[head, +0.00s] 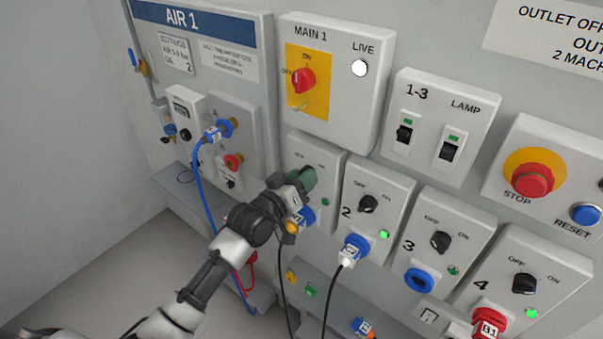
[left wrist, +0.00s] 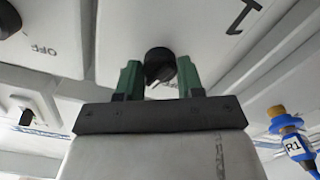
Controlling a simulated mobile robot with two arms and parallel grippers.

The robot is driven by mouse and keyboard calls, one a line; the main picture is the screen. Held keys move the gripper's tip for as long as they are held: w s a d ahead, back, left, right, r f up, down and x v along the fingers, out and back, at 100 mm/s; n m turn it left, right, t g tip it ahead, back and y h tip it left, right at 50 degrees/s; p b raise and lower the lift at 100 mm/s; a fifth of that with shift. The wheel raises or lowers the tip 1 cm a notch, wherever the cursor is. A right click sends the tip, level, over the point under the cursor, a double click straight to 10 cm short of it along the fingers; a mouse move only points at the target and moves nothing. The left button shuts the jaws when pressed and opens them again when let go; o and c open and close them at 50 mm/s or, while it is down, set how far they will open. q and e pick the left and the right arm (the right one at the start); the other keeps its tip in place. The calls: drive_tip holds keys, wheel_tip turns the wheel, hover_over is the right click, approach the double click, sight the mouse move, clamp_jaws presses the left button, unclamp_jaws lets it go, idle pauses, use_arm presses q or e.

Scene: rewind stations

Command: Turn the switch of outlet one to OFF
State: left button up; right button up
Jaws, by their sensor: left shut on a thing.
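The outlet one panel (head: 325,160) is a white box left of outlet 2, with a dark green lamp (head: 325,202) on it. My left gripper (head: 306,178) has its green fingers at this panel and covers its switch in the head view. In the left wrist view the black round switch (left wrist: 159,64) sits between the two green fingers of my left gripper (left wrist: 160,82), which is shut on it. The switch's pointing direction is hard to read. A blue plug (head: 306,215) is in the socket below, partly hidden by the gripper. My right gripper is not in view.
Outlet 2 (head: 391,190), outlet 3 (head: 458,220) and outlet 4 (head: 563,268) stand to the right, with green lamps. The MAIN 1 box (head: 345,100) is above. A blue hose (head: 200,185) and a black cable (head: 328,300) hang near my left arm.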

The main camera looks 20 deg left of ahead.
use_arm(q)
drive_tip(key=shift+n+p, duration=1.75)
drive_tip(key=shift+n, duration=4.55)
drive_tip(key=o, duration=0.9)
drive_tip(key=b+v, duration=0.2)
drive_tip(key=v, duration=0.8)
drive_tip(key=shift+s+a, duration=0.15)
drive_tip(key=shift+s, duration=0.2)
